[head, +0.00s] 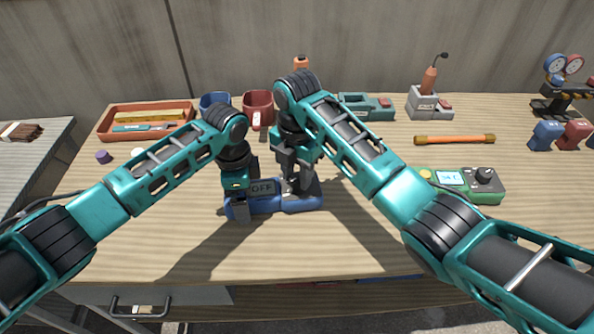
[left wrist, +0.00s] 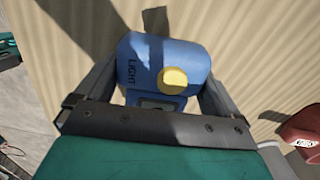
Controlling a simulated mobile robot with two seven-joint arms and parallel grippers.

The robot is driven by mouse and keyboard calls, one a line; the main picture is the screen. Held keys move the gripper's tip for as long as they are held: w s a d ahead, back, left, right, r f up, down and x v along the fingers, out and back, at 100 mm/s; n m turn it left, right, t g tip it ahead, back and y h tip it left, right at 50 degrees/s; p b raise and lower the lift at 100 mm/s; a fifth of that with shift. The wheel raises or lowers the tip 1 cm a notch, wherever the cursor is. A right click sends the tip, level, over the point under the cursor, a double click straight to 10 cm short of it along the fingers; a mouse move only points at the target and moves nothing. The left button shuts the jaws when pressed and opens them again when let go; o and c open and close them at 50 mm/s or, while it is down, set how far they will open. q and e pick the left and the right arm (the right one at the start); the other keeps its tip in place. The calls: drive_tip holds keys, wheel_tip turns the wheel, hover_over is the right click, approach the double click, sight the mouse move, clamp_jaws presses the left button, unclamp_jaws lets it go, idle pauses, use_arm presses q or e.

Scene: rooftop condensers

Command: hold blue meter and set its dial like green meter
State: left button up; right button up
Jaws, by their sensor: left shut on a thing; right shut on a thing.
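The blue meter (head: 268,198) lies on the table in front of me, and its display reads OFF. My left gripper (head: 239,205) is shut across its left end. In the left wrist view, the blue meter (left wrist: 148,62) sits between both fingers, showing a yellow button and the word LIGHT. My right gripper (head: 301,184) points down, shut at the right end of the blue meter where its dial is; the dial is hidden by the fingers. The green meter (head: 462,198) lies to the right, with a lit display too small to read surely, a yellow button and a black dial.
An orange tray (head: 107,128) with tools stands at the back left. Blue and red mugs, a teal device (head: 366,106) and a grey stand (head: 429,104) line the back. The front of the table is clear.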

drive_tip(key=c, duration=0.5)
